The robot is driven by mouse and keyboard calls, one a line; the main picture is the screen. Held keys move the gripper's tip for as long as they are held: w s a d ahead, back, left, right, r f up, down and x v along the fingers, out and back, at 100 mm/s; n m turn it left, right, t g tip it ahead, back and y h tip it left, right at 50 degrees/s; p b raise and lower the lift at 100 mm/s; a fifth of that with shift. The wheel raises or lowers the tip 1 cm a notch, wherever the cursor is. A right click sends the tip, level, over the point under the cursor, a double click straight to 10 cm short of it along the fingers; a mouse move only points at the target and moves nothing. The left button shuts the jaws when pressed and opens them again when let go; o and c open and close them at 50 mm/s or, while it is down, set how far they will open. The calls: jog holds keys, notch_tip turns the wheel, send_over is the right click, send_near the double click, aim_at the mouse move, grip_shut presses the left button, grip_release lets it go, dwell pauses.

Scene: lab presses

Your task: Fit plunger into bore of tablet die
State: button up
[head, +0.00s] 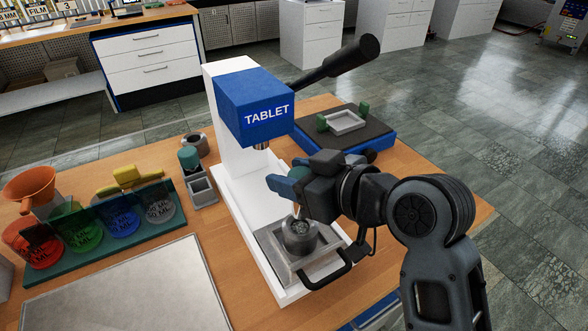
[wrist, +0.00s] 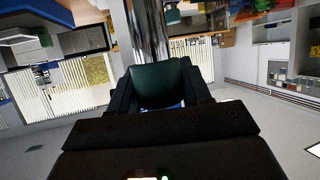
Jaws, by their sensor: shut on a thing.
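The tablet die (head: 300,240) is a grey cylinder sitting in the square metal tray at the front of the white press base. My gripper (head: 284,185) is just above it, under the blue press head. It is shut on the dark green grip of the plunger (wrist: 162,84), which shows between the fingers in the wrist view. The plunger's shiny metal shaft extends away from the fingers there. In the head view the fingers hide most of the plunger. A short bright part shows just above the die; I cannot tell whether the tip is in the bore.
The blue press head (head: 255,108) and its black lever (head: 335,63) rise behind my gripper. A black handle (head: 327,272) sticks out at the tray's front. A rack of coloured beakers (head: 100,230) stands left. A black-topped blue unit (head: 345,128) stands behind right.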

aim_at(295, 204)
jog(key=shift+f+b, duration=0.65)
jog(key=shift+f, duration=0.55)
jog(key=shift+f+b, duration=1.1)
jog(key=shift+f, duration=0.95)
dwell(1.2)
jog(key=o, duration=1.3)
jog(key=v, duration=0.7)
jog(key=shift+s+d+r+b, duration=0.15)
jog(key=shift+s+d+b, duration=0.1)
jog(key=shift+d+b, duration=0.1)
